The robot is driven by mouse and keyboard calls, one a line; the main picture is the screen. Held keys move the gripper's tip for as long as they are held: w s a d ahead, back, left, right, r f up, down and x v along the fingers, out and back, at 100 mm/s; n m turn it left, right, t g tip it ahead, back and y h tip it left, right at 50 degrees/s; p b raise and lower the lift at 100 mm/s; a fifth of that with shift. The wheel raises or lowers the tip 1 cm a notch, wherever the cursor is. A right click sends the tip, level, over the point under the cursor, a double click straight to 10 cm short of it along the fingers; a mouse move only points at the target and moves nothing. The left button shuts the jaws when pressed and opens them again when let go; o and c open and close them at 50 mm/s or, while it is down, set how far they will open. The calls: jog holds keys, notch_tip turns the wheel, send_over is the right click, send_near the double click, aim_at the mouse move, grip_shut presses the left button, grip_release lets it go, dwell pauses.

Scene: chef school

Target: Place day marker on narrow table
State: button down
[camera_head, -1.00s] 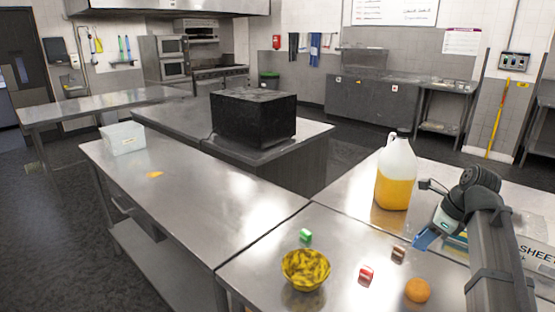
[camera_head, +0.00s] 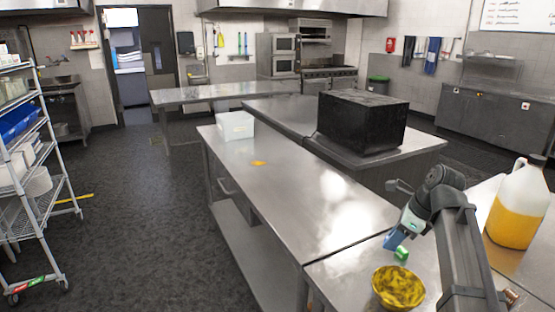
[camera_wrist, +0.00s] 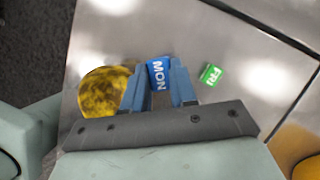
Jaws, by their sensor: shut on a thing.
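My gripper (camera_wrist: 158,88) is shut on a blue day marker (camera_wrist: 159,73) that reads MON. In the head view my gripper (camera_head: 394,238) holds the blue marker (camera_head: 390,243) above the near steel table. A green marker reading FRI (camera_wrist: 211,75) lies on the table, right of my gripper in the wrist view; it also shows in the head view (camera_head: 402,254). Several steel tables are in view: a long slim one at the back (camera_head: 222,93), a middle one (camera_head: 290,190) and the near one (camera_head: 345,274). I cannot tell which is the narrow table.
A yellow patterned bowl (camera_head: 398,290) stands on the near table, close to my gripper. A jug of orange liquid (camera_head: 517,212) stands at right. A white container (camera_head: 235,126) and an orange piece (camera_head: 259,163) sit on the middle table, otherwise clear. A black box (camera_head: 362,122) stands behind.

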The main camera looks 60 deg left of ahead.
jog(key=s+a+n, duration=0.1)
jog(key=s+a, duration=0.3)
jog(key=a, duration=0.4)
jog(key=s+a+n, duration=0.1)
jog(key=s+a, duration=0.3)
jog(key=a, duration=0.5)
jog(key=w+a+r+m, duration=0.1)
jog(key=w+a+m, duration=0.35)
jog(key=a, duration=0.25)
jog(key=shift+n+t, duration=0.3)
jog(key=shift+n, duration=0.15)
jog(key=shift+a+f, duration=0.1)
jog(key=shift+f, duration=4.55)
jog(key=shift+f, duration=0.2)
jog(key=c, duration=0.9)
grip_release()
jog(key=v, duration=1.2)
jog(key=shift+r, duration=0.15)
